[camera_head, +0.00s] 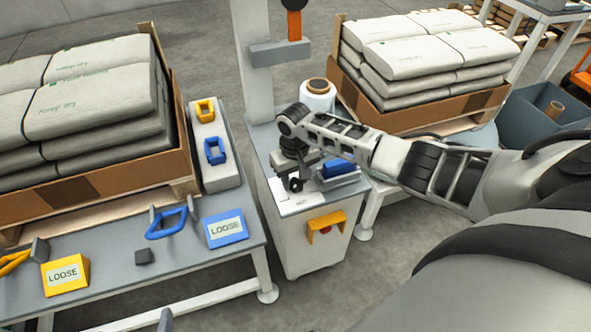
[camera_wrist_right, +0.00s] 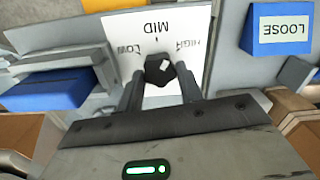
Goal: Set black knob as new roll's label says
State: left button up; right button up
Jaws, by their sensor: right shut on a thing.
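The black knob (camera_wrist_right: 158,68) sits on a white dial card (camera_wrist_right: 150,32) printed LOW, MID and HIGH, which reads upside down in the right wrist view. The knob's white mark lies slightly up and right of its middle, toward the MID–HIGH side; its exact setting is hard to tell. My right gripper (camera_wrist_right: 160,88) is shut on the knob, one finger on each side. In the head view my right gripper (camera_head: 294,180) is over the small grey cabinet. A white roll with a brown core (camera_head: 317,94) stands behind it; no label is readable on it.
A blue block (camera_head: 338,167) in a grey holder is close beside the gripper. A yellow bracket with a red button (camera_head: 326,227) is on the cabinet front. A table with blue (camera_head: 226,229) and yellow (camera_head: 65,275) LOOSE blocks stands left. Stacked sacks (camera_head: 425,50) flank the cabinet.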

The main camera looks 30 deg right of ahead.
jog(key=shift+r+n, duration=0.15)
jog(key=shift+n, duration=0.45)
jog(key=shift+a+n+p, duration=0.1)
jog(key=shift+n+p, duration=0.5)
jog(key=shift+n, duration=0.3)
jog(key=shift+n+p, duration=0.3)
jog(key=shift+n, duration=0.6)
jog(key=n, duration=0.2)
jog(key=shift+n+p, duration=0.3)
jog(key=n, duration=0.2)
jog(key=shift+a+n, duration=0.1)
jog(key=shift+n, duration=0.3)
jog(key=n, duration=0.4)
jog(key=shift+s+p, duration=0.15)
jog(key=shift+p, duration=0.2)
pick_arm(q)
jog(key=shift+s+a+r, duration=0.1)
jog(key=shift+a+r, duration=0.05)
jog(key=shift+r, duration=0.4)
pick_arm(e)
jog(key=shift+a+n, duration=0.1)
jog(key=shift+n, duration=1.9)
pick_arm(q)
jog(key=shift+r, duration=0.1)
